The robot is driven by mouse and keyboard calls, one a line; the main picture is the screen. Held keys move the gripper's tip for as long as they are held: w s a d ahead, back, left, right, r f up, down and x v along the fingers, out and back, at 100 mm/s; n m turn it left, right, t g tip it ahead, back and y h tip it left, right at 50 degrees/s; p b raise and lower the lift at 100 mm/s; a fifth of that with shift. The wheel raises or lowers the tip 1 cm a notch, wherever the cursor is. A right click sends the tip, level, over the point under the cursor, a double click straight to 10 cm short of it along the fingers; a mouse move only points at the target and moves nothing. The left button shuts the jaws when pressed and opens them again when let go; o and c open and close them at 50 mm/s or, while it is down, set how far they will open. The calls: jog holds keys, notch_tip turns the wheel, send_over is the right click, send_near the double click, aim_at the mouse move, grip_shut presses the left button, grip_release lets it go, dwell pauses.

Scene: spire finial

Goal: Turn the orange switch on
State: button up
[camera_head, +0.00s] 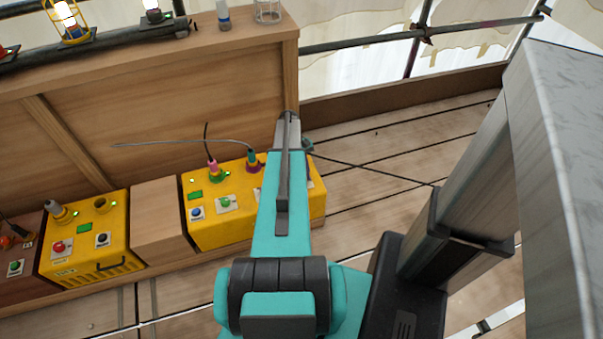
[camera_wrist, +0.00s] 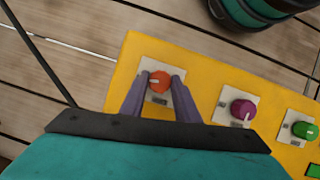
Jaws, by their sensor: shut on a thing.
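The orange switch (camera_wrist: 158,81) is a round knob with a pale pointer mark on a white plate, on top of a yellow box (camera_wrist: 200,77). In the wrist view my gripper (camera_wrist: 159,80) has its two fingers on either side of the knob, shut on it. In the head view my arm hides the orange switch and most of my gripper, which is over the right end of the yellow box (camera_head: 240,234).
A purple knob (camera_wrist: 243,110) and a green knob (camera_wrist: 304,130) sit beside it on the same box. Cables with pink (camera_head: 213,167) and teal (camera_head: 252,158) plugs rise behind. Another yellow box (camera_head: 85,265) stands left.

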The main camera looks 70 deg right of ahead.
jog(key=shift+s+d+m+t+y+p, duration=0.15)
jog(key=shift+m+t+y+p, duration=0.25)
jog(key=shift+m, duration=0.7)
jog(key=o, duration=1)
jog(key=shift+o, duration=0.2)
jog(key=shift+r, duration=0.1)
jog(key=p+v, duration=0.1)
jog(key=v, duration=1.2)
jog(key=shift+r, duration=0.35)
